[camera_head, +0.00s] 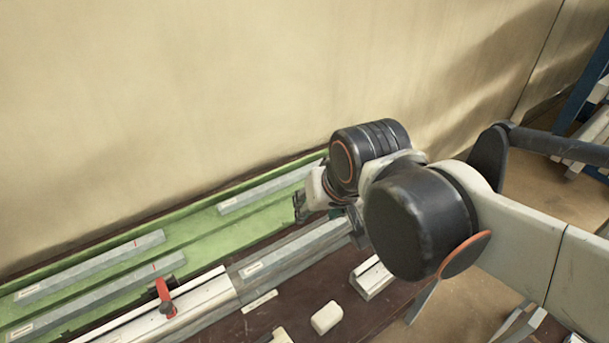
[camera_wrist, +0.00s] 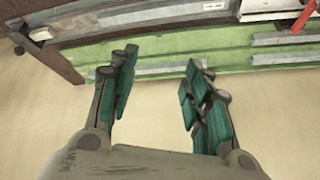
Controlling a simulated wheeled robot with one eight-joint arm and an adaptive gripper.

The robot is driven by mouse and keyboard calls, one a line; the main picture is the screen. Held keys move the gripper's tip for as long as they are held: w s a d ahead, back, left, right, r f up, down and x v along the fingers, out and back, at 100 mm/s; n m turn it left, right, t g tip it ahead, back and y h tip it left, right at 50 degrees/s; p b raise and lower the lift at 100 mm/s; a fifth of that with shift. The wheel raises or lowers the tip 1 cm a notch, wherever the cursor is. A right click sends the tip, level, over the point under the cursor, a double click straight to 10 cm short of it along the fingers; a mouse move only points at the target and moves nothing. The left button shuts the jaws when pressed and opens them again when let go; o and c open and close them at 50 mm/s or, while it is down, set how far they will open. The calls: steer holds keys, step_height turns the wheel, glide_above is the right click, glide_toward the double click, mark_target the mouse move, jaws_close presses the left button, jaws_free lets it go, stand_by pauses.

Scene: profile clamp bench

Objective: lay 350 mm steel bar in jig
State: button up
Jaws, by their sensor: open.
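A grey steel bar (camera_head: 262,192) lies along the far side of the green tray (camera_head: 205,232). Its label is too small to read. Two more grey bars (camera_head: 92,266) (camera_head: 100,297) with red marks lie at the tray's left; which bar is 350 mm I cannot tell. My gripper (camera_head: 318,210) is at the right end of the tray, partly hidden by my arm in the head view. In the wrist view my gripper (camera_wrist: 160,62) is open and empty, with the far bar (camera_wrist: 160,70) crossing behind its fingers. A grey labelled length (camera_head: 290,252) lies in the jig rail (camera_head: 205,290) in front.
A red clamp (camera_head: 165,297) stands on the rail at left. A white block (camera_head: 326,318) and a pale profile piece (camera_head: 371,278) sit on the brown bench (camera_head: 300,296). The tan wall (camera_head: 200,100) rises close behind the tray. Blue shelving (camera_head: 588,85) stands far right.

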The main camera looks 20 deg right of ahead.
steer(key=shift+s+r+n+t, duration=0.15)
steer(key=shift+s+n+t, duration=0.15)
steer(key=shift+s+n, duration=0.3)
steer(key=shift+s+r+n+t, duration=0.15)
steer(key=shift+s+n+t, duration=0.15)
steer(key=shift+s+n, duration=0.25)
step_height(320, 180, down, 3)
steer(key=b, duration=0.3)
